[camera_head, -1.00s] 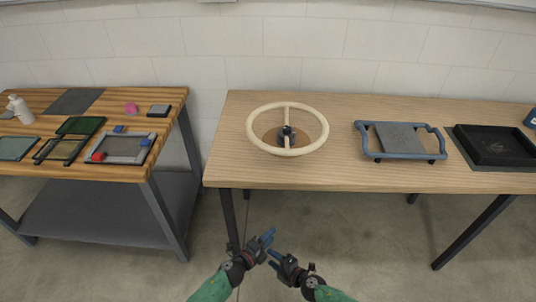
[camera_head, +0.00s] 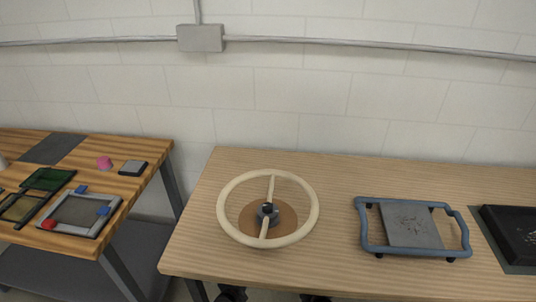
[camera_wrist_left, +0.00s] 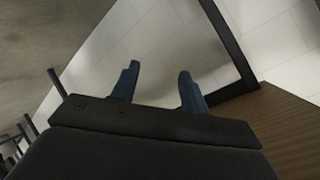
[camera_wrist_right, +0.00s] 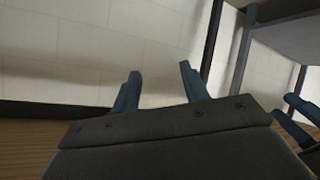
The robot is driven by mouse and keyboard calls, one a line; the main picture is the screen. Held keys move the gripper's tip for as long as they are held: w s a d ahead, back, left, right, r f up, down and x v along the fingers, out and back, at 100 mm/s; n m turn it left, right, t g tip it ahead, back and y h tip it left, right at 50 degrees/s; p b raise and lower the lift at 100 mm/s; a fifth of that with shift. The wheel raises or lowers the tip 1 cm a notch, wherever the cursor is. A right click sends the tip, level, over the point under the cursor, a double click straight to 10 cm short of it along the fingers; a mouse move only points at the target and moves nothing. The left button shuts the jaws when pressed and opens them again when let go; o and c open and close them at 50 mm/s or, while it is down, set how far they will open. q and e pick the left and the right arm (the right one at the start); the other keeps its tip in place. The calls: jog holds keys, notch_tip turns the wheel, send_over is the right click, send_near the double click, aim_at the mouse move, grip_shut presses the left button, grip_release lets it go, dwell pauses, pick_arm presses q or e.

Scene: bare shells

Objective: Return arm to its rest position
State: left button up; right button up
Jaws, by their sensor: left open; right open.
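My left gripper (camera_wrist_left: 158,85) is open and empty in the left wrist view, with its two blue fingers apart. A wooden table edge and a dark table leg show beyond it. My right gripper (camera_wrist_right: 160,85) is open and empty in the right wrist view. Blue fingers of another gripper, likely my left one, show at that view's right edge. In the head view the grippers are out of sight; only small dark parts, likely of my arms, show at the bottom edge, in front of the table.
The wooden table (camera_head: 340,220) bears a cream steering wheel (camera_head: 312,205), a blue-handled tray (camera_head: 365,235) with a grey plate (camera_head: 410,225), and a black tray (camera_head: 510,235). A left workbench (camera_head: 75,245) holds a grey frame (camera_head: 75,232) and a pink object (camera_head: 104,162).

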pick_arm(q)
jog(key=s+a+f+n+g, duration=0.2)
jog(key=s+f, duration=0.5)
jog(key=s, duration=0.4)
jog(key=s+a+f+n+g+y, duration=0.1)
jog(key=s+a+f+n+g, duration=0.2)
jog(key=s+f, duration=0.4)
jog(key=s+a+f+n+g+y, duration=0.1)
jog(key=s+f+n+g, duration=0.4)
jog(key=s, duration=1.1)
jog(key=shift+a+f, duration=0.65)
jog(key=shift+f, duration=0.25)
pick_arm(e)
jog(key=s+f+m+g, duration=0.1)
jog(key=s+f+g, duration=0.2)
jog(key=s+f, duration=0.3)
jog(key=s+d+f+m+g, duration=0.1)
jog(key=s+f+g, duration=0.3)
jog(key=s, duration=1.2)
jog(key=s+d+f+m+g+h, duration=0.1)
jog(key=s+f+m+g, duration=0.1)
jog(key=s+f, duration=0.7)
jog(key=shift+s+g, duration=0.7)
jog(key=shift+s, duration=0.45)
jog(key=shift+d, duration=0.1)
